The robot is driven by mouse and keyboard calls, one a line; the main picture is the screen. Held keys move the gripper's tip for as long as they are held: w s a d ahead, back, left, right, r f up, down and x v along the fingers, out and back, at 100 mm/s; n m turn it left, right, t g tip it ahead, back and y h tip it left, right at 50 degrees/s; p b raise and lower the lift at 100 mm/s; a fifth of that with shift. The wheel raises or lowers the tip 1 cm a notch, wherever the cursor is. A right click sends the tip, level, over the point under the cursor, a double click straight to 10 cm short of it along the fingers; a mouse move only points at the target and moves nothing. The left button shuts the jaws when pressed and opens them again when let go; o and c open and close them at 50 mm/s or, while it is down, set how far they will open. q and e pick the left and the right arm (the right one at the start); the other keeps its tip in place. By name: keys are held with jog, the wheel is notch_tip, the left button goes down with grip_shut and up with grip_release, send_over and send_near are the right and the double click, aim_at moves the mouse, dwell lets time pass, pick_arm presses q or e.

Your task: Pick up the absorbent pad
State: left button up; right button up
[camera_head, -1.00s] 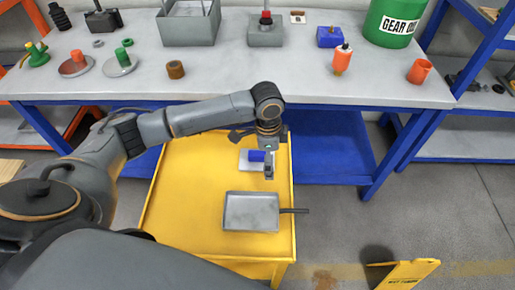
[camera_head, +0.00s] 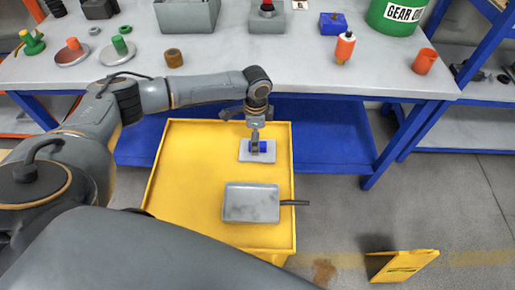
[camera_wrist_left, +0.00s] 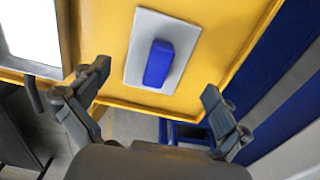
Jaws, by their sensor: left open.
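The absorbent pad, a flat pale rectangle (camera_head: 269,156) with a blue block-like grip (camera_head: 264,146) on top, lies on the yellow cart near its far edge. In the left wrist view the pad (camera_wrist_left: 137,67) and its blue grip (camera_wrist_left: 158,64) show fully. My left gripper (camera_head: 255,149) points down over the pad and partly hides the blue grip in the head view. In the wrist view the left gripper (camera_wrist_left: 155,78) is open and empty, one finger on either side of the pad, apart from the grip. My right gripper is not in view.
A shallow grey pan (camera_head: 250,203) with a dark handle sits on the yellow cart (camera_head: 190,185) nearer me. The grey workbench (camera_head: 215,72) with several parts stands behind the cart. A yellow floor sign (camera_head: 404,266) stands at the lower right.

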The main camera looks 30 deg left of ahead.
pick_arm(q)
jog(key=f, duration=0.4)
jog(key=shift+d+f, duration=0.25)
jog(key=shift+f, duration=0.1)
jog(key=c, duration=1)
jog(key=shift+s+r, duration=0.15)
jog(key=shift+s, duration=0.1)
jog(key=c, duration=0.9)
jog(key=shift+c, duration=0.4)
